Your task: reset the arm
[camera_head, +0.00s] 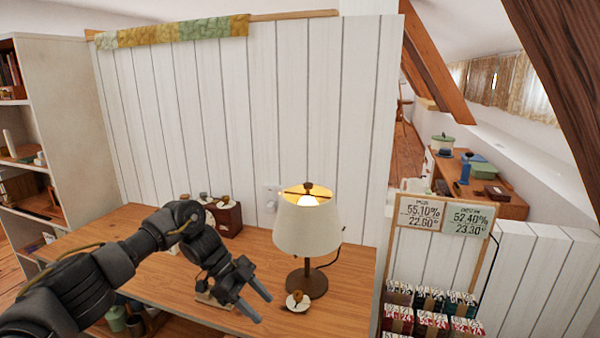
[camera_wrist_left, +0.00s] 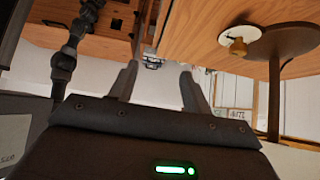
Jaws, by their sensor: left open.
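My left arm comes in from the left in the head view, and its gripper (camera_head: 256,300) is over the front part of the wooden desk (camera_head: 180,295). The gripper's two fingers are apart with nothing between them. The left wrist view shows the same open fingers (camera_wrist_left: 158,88). A small white dish with a brown knob-like piece (camera_head: 298,301) lies just right of the fingertips, apart from them. It also shows in the left wrist view (camera_wrist_left: 238,44). My right gripper is in neither view.
A lit table lamp (camera_head: 308,228) stands on the desk right of my gripper. A small dark wooden box (camera_head: 228,218) is at the back against the white panel wall (camera_head: 240,120). A shelf unit (camera_head: 70,130) stands left. Signs (camera_head: 440,215) and stacked boxes (camera_head: 432,310) are at the right.

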